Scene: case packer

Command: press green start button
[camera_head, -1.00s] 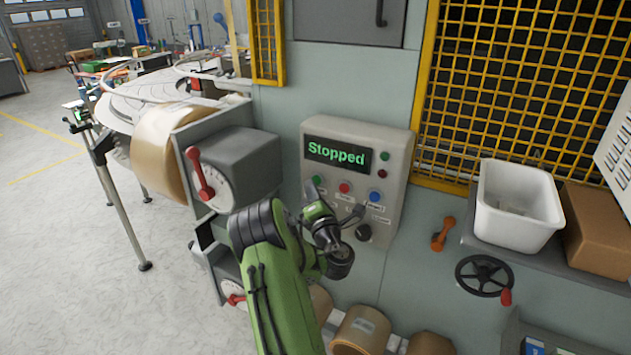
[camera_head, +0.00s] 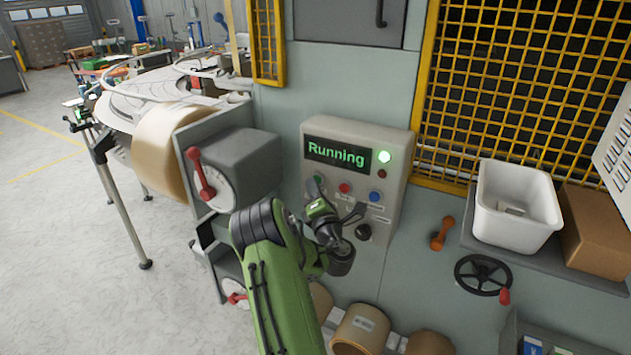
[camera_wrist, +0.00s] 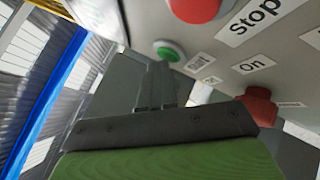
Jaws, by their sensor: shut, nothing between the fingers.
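The control panel (camera_head: 392,140) is a beige box on the grey-green machine front. The green start button (camera_head: 319,180) is at the left of the button row, partly hidden by my gripper (camera_head: 314,188) in the head view. In the wrist view the green button (camera_wrist: 169,51) sits just beyond the tips of my gripper (camera_wrist: 160,68). My gripper is shut and empty. I cannot tell whether the fingertips still touch the button.
A red button (camera_head: 345,188) and a blue button (camera_head: 375,196) sit to the right in the same row. A black knob (camera_head: 363,232) is below. A grey box with a red lever (camera_head: 200,174) stands close on the left.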

